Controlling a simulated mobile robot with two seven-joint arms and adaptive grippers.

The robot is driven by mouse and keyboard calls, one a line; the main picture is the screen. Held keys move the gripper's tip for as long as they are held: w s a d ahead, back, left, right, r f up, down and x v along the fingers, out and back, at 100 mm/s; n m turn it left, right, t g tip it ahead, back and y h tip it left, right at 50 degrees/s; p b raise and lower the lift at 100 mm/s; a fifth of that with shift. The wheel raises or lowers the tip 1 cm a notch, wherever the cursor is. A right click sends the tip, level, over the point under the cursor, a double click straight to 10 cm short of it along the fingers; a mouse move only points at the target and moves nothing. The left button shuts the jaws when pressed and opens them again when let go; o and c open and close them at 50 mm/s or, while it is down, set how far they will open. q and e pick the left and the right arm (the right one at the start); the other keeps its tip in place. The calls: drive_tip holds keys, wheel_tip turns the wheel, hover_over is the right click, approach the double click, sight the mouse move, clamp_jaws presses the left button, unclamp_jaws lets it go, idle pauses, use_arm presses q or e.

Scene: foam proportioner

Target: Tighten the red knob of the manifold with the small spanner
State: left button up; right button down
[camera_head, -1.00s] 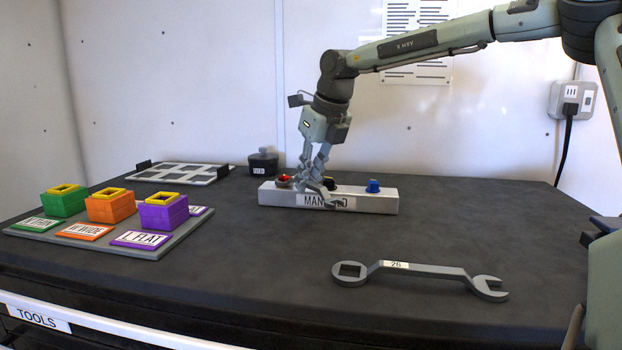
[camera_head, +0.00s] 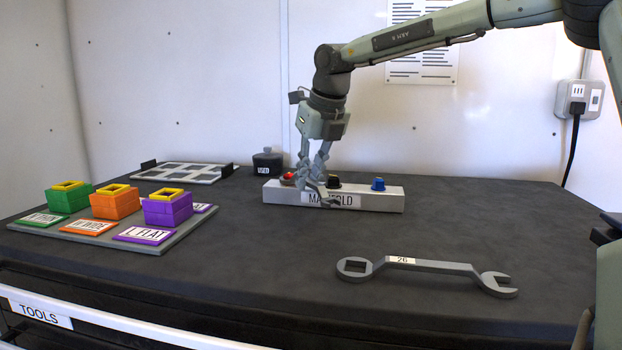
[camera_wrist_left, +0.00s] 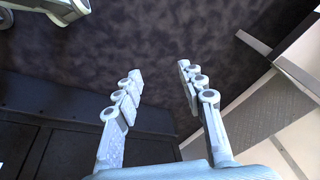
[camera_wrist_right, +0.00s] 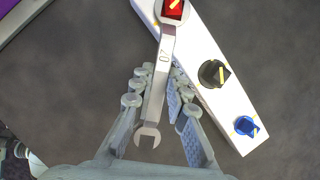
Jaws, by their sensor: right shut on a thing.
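The white manifold (camera_head: 385,201) lies on the dark worktop with a red knob (camera_head: 288,177) at its left end. My right gripper (camera_head: 313,182) is shut on the small spanner (camera_wrist_right: 157,85), marked 20, gripping its handle. In the right wrist view the spanner's upper end is around the red knob (camera_wrist_right: 174,7), which is cut off by the top edge; how deep it sits is hard to tell. The open-jaw end hangs free past the fingers. My left gripper (camera_wrist_left: 160,90) is open and empty in its wrist view and is outside the head view.
A black knob (camera_wrist_right: 213,73) and a blue knob (camera_wrist_right: 246,126) stand along the manifold. A larger spanner (camera_head: 430,264), marked 26, lies at the front right. A rack with coloured blocks (camera_head: 185,240) is at the left. A black pot (camera_head: 267,160) stands behind the manifold.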

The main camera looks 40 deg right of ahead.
drive_tip(key=shift+a+f+m+b, duration=0.1)
drive_tip(key=shift+a+m+b, duration=0.2)
drive_tip(key=shift+w+a+m+h+b, duration=0.1)
drive_tip(key=shift+a+m+h+b, duration=0.25)
drive_tip(key=shift+m+b, duration=0.1)
use_arm(q)
wheel_tip(320, 180, up, 5)
use_arm(e)
drive_tip(key=shift+d+n+p, duration=0.25)
drive_tip(key=shift+p, duration=0.1)
drive_tip(key=shift+d, duration=0.1)
drive_tip(key=shift+d+n+p, duration=0.25)
drive_tip(key=shift+n+p, duration=0.05)
drive_tip(key=shift+n, duration=0.1)
drive_tip(key=shift+d, duration=0.1)
drive_tip(key=shift+r, duration=0.25)
drive_tip(key=shift+r+p, duration=0.4)
drive_tip(key=shift+p, duration=0.05)
drive_tip(key=shift+r+p, duration=0.3)
drive_tip(key=shift+r, duration=0.15)
drive_tip(key=shift+r+p, duration=0.4)
drive_tip(key=shift+r, duration=1.45)
use_arm(q)
drive_tip(key=s+a+f, duration=0.1)
drive_tip(key=s+f, duration=0.2)
drive_tip(key=f, duration=0.8)
drive_tip(key=shift+f+g, duration=0.25)
drive_tip(key=shift+g, duration=0.05)
use_arm(e)
drive_tip(key=shift+r, duration=0.15)
